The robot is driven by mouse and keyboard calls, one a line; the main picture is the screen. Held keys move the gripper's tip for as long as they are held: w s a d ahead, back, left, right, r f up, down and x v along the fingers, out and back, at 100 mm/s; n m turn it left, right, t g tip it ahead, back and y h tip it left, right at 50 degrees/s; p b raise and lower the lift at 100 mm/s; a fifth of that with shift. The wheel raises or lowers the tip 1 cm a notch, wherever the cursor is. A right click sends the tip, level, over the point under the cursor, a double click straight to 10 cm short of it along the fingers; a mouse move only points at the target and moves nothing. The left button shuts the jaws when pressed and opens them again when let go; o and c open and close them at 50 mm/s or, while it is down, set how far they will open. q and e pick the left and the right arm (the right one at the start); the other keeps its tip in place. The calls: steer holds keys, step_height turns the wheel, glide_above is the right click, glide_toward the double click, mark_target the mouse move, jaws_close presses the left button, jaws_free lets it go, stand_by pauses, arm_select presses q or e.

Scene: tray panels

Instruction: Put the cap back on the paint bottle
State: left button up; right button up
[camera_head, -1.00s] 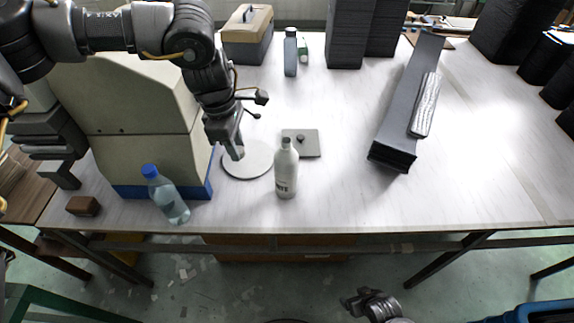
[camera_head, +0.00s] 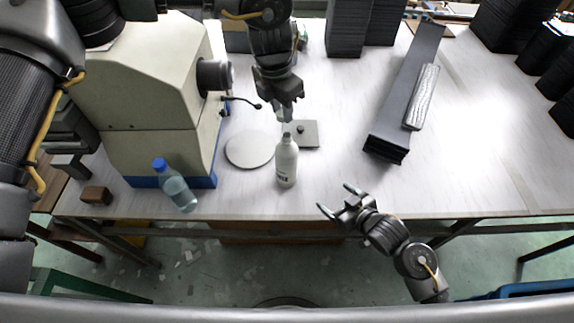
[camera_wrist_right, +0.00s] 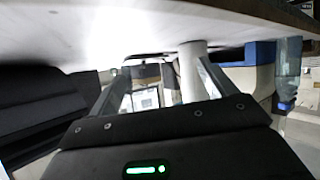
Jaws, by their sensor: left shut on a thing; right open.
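The white paint bottle (camera_head: 287,163) stands upright on the table, its neck open at the top. My left gripper (camera_head: 285,114) is just behind and above the bottle's neck. It is shut on a small pale piece, apparently the cap (camera_head: 284,114), mostly hidden by the fingers; it looks apart from the bottle. My right gripper (camera_head: 338,200) is open and empty, to the right and front of the bottle, near the table's front edge. In the right wrist view the bottle (camera_wrist_right: 192,68) shows ahead, between the open fingers.
A grey square plate with a dark knob (camera_head: 308,140) lies behind the bottle, and a round pale disc (camera_head: 248,150) lies to its left. A long dark tray panel (camera_head: 405,95) lies right.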

mark_target(285, 155)
arm_select(q)
steer(key=shift+d+r+n, duration=0.3)
steer(key=shift+d, duration=0.15)
arm_select(e)
steer(key=w+a+r+n+g+y, duration=0.1)
steer(key=w+a+r+n+y, duration=0.3)
steer(key=r+y, duration=0.3)
steer(key=shift+w+a+r+n+g+y, duration=0.15)
steer(key=shift+a+n+g+y, duration=0.15)
steer(key=shift+y, duration=0.7)
steer(key=x, duration=1.2)
steer(key=c, duration=1.4)
arm_select(q)
steer(key=shift+f, duration=2.45)
arm_select(e)
steer(key=shift+c, duration=0.3)
arm_select(q)
steer(key=shift+f, duration=0.1)
